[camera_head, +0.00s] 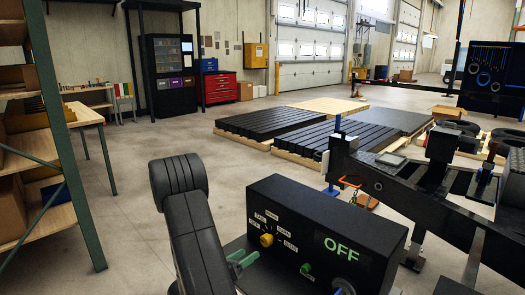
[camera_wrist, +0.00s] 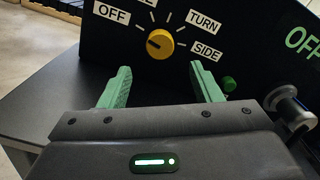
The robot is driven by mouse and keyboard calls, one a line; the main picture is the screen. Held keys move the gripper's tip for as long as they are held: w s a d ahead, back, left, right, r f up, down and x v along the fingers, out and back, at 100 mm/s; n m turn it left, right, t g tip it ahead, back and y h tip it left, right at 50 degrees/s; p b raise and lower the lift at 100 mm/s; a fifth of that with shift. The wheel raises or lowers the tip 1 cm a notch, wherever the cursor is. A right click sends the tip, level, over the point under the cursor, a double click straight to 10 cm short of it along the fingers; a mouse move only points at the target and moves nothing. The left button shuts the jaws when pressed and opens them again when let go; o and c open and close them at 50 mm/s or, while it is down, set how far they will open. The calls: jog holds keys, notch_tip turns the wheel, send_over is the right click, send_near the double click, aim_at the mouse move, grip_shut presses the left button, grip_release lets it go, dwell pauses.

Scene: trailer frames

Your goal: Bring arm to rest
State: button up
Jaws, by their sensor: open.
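My gripper (camera_wrist: 162,88) has two green fingers spread apart with nothing between them. In the wrist view it is just in front of a black control box (camera_wrist: 140,60), with the yellow knob (camera_wrist: 160,43) beyond and between the fingertips. The knob's pointer is turned toward the OFF label. In the head view my arm (camera_head: 195,225) bends down to my gripper (camera_head: 240,262) at the left front of the box (camera_head: 330,220). The box display (camera_head: 341,247) reads OFF in green. Whether a finger touches the box cannot be told.
A green button (camera_wrist: 229,84) and a metal cylindrical part (camera_wrist: 288,106) are close right of my gripper. A black trailer frame (camera_head: 390,185) stands behind the box at right. A shelf rack (camera_head: 55,130) is at left. Open concrete floor (camera_head: 140,160) lies between.

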aim_at(264, 243)
jog(key=x, duration=0.8)
jog(key=shift+w+d+p, duration=0.1)
jog(key=shift+p, duration=0.2)
jog(key=b+v, duration=0.1)
jog(key=v, duration=1.3)
jog(key=p+x, duration=0.1)
jog(key=x, duration=1.2)
jog(key=shift+w+d, duration=0.15)
jog(key=shift+d, duration=0.05)
jog(key=shift+w+d, duration=0.25)
jog(key=shift+w, duration=0.05)
jog(key=m, duration=0.4)
jog(key=shift+a, duration=0.1)
jog(key=m, duration=0.4)
jog(key=shift+p, duration=0.3)
jog(key=v, duration=0.3)
jog(key=shift+s+a+b, duration=0.1)
jog(key=shift+a+b, duration=0.2)
jog(key=shift+v, duration=0.75)
